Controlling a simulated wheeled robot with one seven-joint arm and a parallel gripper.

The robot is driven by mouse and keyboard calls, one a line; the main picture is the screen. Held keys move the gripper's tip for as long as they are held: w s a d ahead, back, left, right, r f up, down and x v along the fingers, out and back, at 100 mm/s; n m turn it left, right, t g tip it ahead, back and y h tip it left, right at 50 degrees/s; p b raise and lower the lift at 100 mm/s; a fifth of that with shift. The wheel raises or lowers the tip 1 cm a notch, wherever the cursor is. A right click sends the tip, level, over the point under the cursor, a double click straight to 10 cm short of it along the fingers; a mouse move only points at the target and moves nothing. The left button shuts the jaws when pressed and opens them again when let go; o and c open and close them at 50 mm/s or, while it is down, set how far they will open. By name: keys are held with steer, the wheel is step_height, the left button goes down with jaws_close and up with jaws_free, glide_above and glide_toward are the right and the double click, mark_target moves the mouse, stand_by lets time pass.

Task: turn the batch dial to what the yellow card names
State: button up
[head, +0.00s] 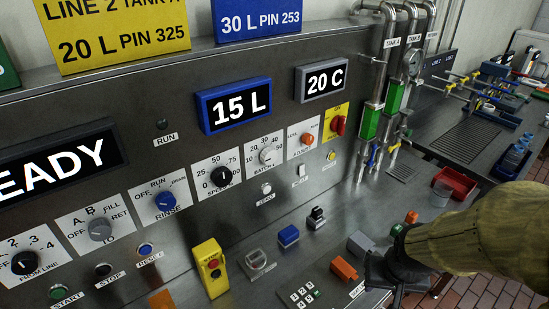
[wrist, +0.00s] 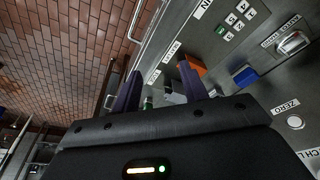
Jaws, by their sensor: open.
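The yellow card (head: 115,32) at the top left reads "20 L PIN 325"; its upper line, partly cut off, reads "LINE 2 TANK A". The batch dial (head: 267,156) is a pale round knob on a white plate marked 10, 20, 30 and 40. I cannot tell its exact setting. A blue-framed display (head: 234,106) above it reads "15 L". My gripper (head: 385,274) is at the lower right in the head view, apart from the dial and well to its right. In the wrist view its two dark fingers (wrist: 160,88) are spread with nothing held between them. The dial is not visible there.
The speed dial (head: 221,176) and an orange knob (head: 307,139) flank the batch dial closely. Below stand a yellow box with a red button (head: 211,266), a blue switch (head: 288,235) and an orange block (head: 344,268).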

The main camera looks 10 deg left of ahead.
steer(key=o, duration=0.3)
steer(key=shift+r, duration=0.1)
steer(key=w+a+n+t+y+p, duration=0.4)
steer(key=w+n+p, duration=0.3)
steer(key=w+p, duration=0.35)
steer(key=a+r+n+t+y+p, duration=0.1)
steer(key=a+r+y+p, duration=0.1)
steer(key=a+r+y, duration=0.1)
steer(key=a+r+n+t+y+p, duration=0.1)
steer(key=a+r+t+y+p, duration=0.1)
steer(key=a+r+y+p, duration=0.1)
steer(key=w+a+r+t+y+p, duration=0.1)
steer(key=a+r+t+y+p, duration=0.1)
steer(key=a+r, duration=0.3)
steer(key=shift+r+n+y+p, duration=0.4)
steer(key=shift+r+y+p, duration=0.1)
steer(key=shift+r+y, duration=0.25)
steer(key=shift+w+a+f+b, duration=0.15)
steer(key=shift+f+b, duration=0.1)
steer(key=shift+b, duration=0.2)
